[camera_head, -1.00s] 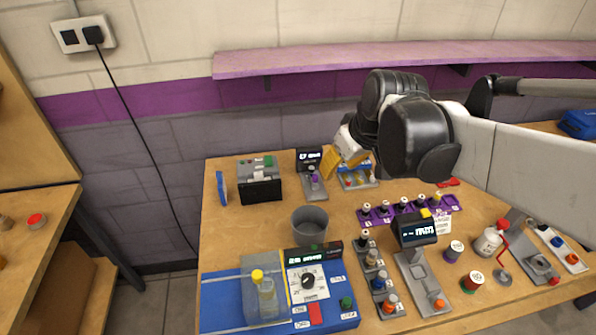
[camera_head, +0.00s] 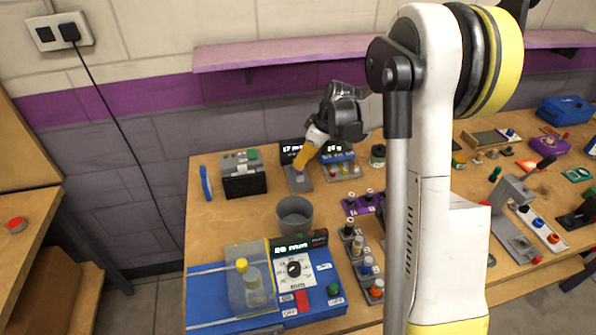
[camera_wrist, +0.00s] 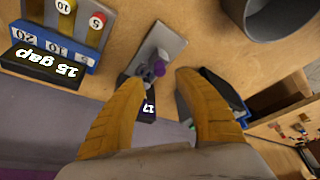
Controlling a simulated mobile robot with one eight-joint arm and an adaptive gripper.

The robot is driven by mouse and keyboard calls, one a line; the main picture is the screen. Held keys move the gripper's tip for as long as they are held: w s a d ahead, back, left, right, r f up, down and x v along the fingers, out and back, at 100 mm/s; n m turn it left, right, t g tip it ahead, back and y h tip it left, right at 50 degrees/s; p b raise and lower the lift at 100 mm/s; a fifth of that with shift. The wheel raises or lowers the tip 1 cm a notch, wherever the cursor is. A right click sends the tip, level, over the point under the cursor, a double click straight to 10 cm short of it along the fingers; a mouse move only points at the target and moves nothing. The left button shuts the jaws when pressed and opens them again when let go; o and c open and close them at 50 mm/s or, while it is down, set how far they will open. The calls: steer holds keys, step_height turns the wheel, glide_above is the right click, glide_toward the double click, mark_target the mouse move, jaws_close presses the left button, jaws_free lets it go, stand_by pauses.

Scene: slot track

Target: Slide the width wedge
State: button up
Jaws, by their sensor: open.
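A small grey track plate (camera_head: 299,180) stands near the back of the table, with a dark display (camera_head: 292,150) reading about 17 behind it. In the wrist view the plate (camera_wrist: 168,42) carries a small purple knob (camera_wrist: 158,68), which looks like the wedge's handle; I cannot make out the wedge itself. My gripper (camera_wrist: 159,80) is open, its yellow fingers on either side of the knob in that view. I cannot tell whether either finger touches it. In the head view my gripper (camera_head: 300,164) is tilted down over the plate and hides the knob.
A blue numbered rack (camera_wrist: 60,42) with coloured pegs and a "15 gap" display (camera_wrist: 45,68) stands close beside the plate. A black-fronted grey box (camera_head: 243,180) is on the other side. A grey cup (camera_head: 295,215) stands in front. A purple shelf (camera_head: 300,50) runs above.

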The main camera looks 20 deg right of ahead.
mark_target(299, 173)
steer(key=b+x, duration=0.1)
steer(key=x, duration=0.4)
jaws_close()
